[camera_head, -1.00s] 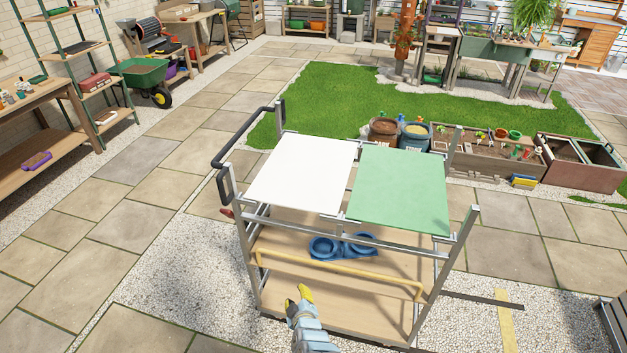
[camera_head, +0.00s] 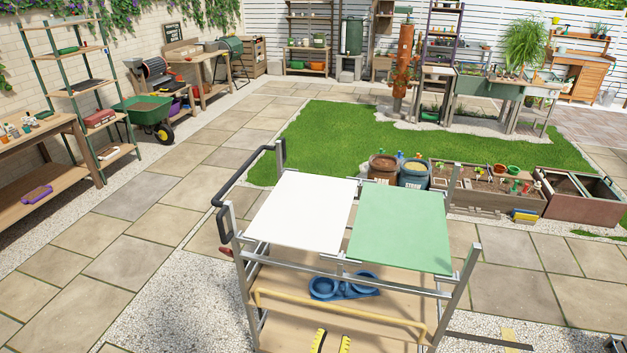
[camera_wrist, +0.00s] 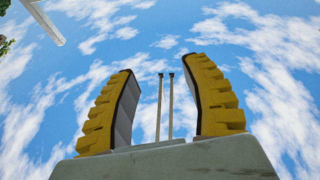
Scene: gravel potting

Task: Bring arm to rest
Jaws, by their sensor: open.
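My gripper (camera_head: 331,342) shows at the bottom edge of the head view, in front of the cart's lower shelf; only its two yellow finger tips are visible. In the wrist view my gripper (camera_wrist: 165,100) has its two yellow ribbed fingers standing apart with nothing between them but sky and two thin rods. It is open and empty, and the wrist camera faces upward. The rest of the arm is below the head view's edge.
A metal cart (camera_head: 466,262) with a white panel (camera_head: 302,210), a green panel (camera_head: 400,227) and a blue double bowl (camera_head: 343,287) on its shelf stands close ahead. Paving (camera_head: 115,240) to the left is clear. Barrels (camera_head: 414,174) and planter boxes (camera_head: 580,197) stand beyond the cart.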

